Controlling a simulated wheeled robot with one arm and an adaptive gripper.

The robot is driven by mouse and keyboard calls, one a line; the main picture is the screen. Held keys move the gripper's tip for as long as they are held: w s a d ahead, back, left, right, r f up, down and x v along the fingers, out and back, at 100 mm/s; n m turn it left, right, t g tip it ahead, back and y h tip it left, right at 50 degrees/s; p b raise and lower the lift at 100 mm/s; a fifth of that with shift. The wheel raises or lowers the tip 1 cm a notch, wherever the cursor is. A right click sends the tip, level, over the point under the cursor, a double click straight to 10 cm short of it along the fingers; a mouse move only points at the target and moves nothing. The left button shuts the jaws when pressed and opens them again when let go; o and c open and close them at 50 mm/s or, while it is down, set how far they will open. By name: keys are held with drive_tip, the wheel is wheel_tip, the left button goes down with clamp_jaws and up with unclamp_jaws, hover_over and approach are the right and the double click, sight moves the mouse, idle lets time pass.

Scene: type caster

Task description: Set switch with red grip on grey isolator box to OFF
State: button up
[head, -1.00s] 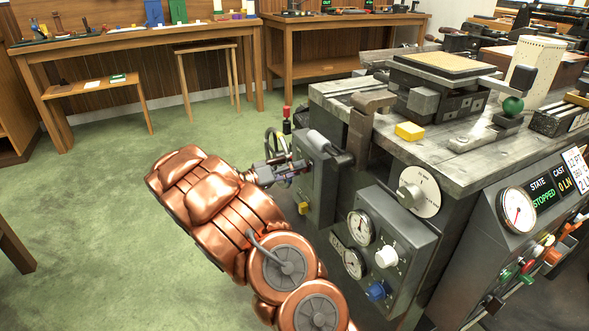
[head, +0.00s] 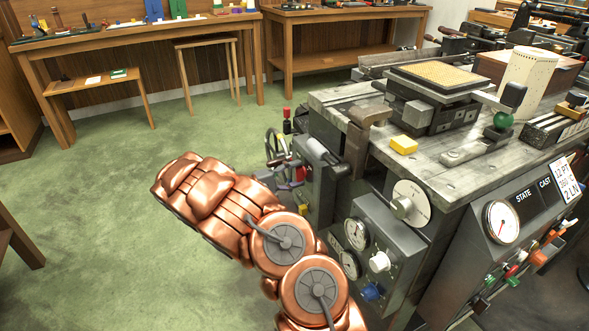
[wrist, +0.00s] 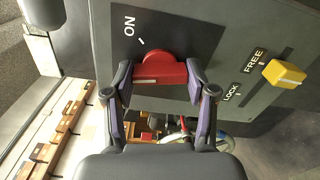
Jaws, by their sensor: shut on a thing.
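The grey isolator box (head: 322,190) is mounted on the left end of the machine. It fills much of the wrist view (wrist: 200,35). The switch's red grip (wrist: 160,68) sits between my two fingers, with a white line near its left end. The label ON and its tick are above and left of the grip, and the white line does not point at that tick. No OFF label shows.
A yellow knob (wrist: 284,74) marked FREE and LOCK is right of the switch. A gauge panel (head: 385,250) is right of the box. The green floor (head: 110,240) at left is clear.

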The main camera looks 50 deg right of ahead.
drive_tip(key=n+p, duration=0.2)
drive_tip(key=shift+r+n, duration=0.15)
drive_tip(key=shift+n, duration=0.25)
drive_tip(key=shift+n+p, duration=0.95)
drive_tip(key=shift+n, duration=0.95)
drive_tip(key=o, duration=1.2)
drive_tip(key=shift+c, duration=0.2)
drive_tip(key=v, duration=1.2)
